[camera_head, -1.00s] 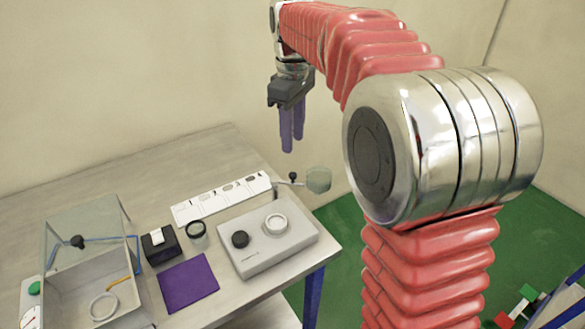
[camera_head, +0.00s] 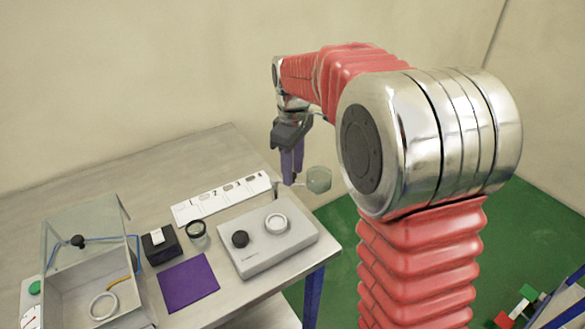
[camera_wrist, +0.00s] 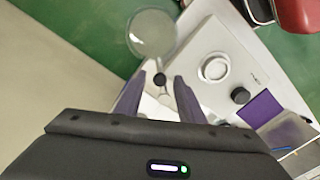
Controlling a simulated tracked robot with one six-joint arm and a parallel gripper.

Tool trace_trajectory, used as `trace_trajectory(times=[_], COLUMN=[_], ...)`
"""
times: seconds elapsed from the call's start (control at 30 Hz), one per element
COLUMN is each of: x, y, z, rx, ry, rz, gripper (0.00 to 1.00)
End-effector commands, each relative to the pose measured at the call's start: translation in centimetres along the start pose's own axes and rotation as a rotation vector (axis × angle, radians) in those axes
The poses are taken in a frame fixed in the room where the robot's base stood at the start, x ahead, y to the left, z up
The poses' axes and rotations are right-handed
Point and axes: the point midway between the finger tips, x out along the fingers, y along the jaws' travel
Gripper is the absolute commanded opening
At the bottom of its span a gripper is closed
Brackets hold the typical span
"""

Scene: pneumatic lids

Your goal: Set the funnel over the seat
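The clear funnel (camera_head: 319,179) hangs out past the grey box's back right corner on a thin swing arm. It looks like a round clear bowl in the wrist view (camera_wrist: 152,33). The seat, a white ring (camera_head: 276,222), lies on top of the grey box (camera_head: 270,247); it also shows in the wrist view (camera_wrist: 214,69). My gripper (camera_head: 290,182) is low beside the funnel, with its purple fingers pointing down. In the wrist view my gripper (camera_wrist: 160,77) is open, with a small black knob (camera_wrist: 160,79) on the arm between the fingers. I cannot tell whether they touch it.
A black dial (camera_head: 240,239) sits on the box left of the seat. A white numbered strip (camera_head: 222,199) lies behind it.

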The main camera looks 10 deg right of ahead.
Motion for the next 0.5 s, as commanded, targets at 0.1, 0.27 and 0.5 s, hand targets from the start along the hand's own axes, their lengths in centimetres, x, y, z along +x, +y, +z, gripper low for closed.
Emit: trace_trajectory(times=[0.1, 0.27, 0.5], x=[-0.02, -0.04, -0.05], y=[0.01, 0.02, 0.03], z=[0.01, 0.02, 0.02], rx=[0.0, 0.0, 0.001], ry=[0.0, 0.0, 0.0], rz=[0.0, 0.0, 0.0], gripper=[0.33, 0.22, 0.05])
